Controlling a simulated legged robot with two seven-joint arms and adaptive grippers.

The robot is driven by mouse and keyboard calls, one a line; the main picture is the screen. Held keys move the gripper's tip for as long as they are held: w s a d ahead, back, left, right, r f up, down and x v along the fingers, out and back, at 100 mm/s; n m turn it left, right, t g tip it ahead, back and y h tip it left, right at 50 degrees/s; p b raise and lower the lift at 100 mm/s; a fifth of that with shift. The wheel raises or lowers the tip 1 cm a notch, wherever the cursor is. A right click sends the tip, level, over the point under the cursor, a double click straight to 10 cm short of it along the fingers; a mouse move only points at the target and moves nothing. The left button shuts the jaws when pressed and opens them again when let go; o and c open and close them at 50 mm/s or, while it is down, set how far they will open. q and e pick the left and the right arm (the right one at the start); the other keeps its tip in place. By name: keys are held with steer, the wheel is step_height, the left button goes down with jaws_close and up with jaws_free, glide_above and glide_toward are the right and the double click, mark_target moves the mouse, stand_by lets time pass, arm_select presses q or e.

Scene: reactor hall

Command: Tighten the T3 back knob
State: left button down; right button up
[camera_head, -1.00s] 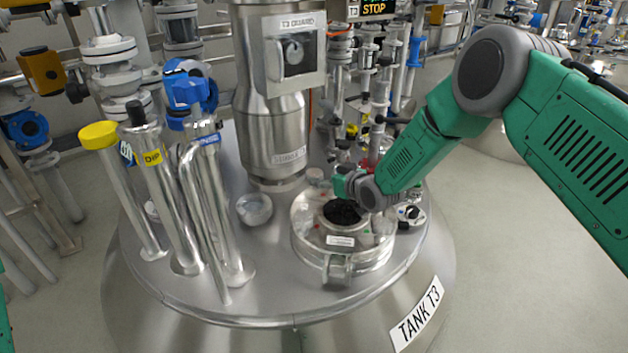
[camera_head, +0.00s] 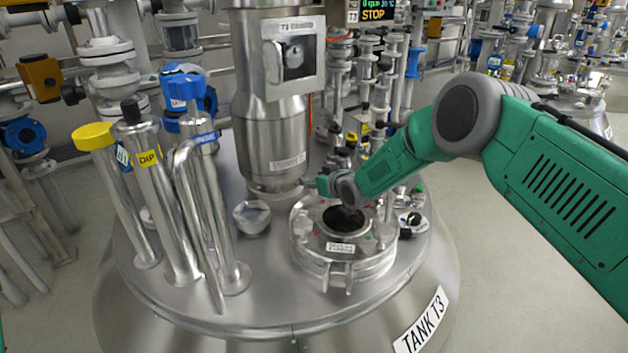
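The round manway (camera_head: 302,250) of tank T3 sits on the tank top (camera_head: 265,285), with a dark round opening or glass in its middle. A metal fitting (camera_head: 338,275) shows at its front rim. The T3 back knob cannot be made out; my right wrist is in front of the manway's back edge. My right gripper (camera_head: 325,185) is at that back edge, small and partly hidden by my wrist. I cannot tell whether its fingers are open or shut, or whether it touches anything. My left gripper is out of view.
A thick steel column (camera_head: 272,130) with a T3 guard box (camera_head: 294,58) rises behind and left of the manway. Yellow-capped (camera_head: 93,136) and blue-topped (camera_head: 185,85) pipes stand at the left.

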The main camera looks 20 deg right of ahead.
steer(key=shift+c, duration=0.7)
steer(key=shift+m+h+p, duration=0.4)
steer(key=shift+h+p, duration=0.1)
steer(key=shift+p, duration=0.15)
steer(key=shift+m+t+h+p, duration=0.3)
steer(key=shift+m+h+p, duration=0.05)
steer(key=shift+m+h, duration=0.25)
steer(key=o, duration=1.2)
steer(key=shift+s, duration=0.1)
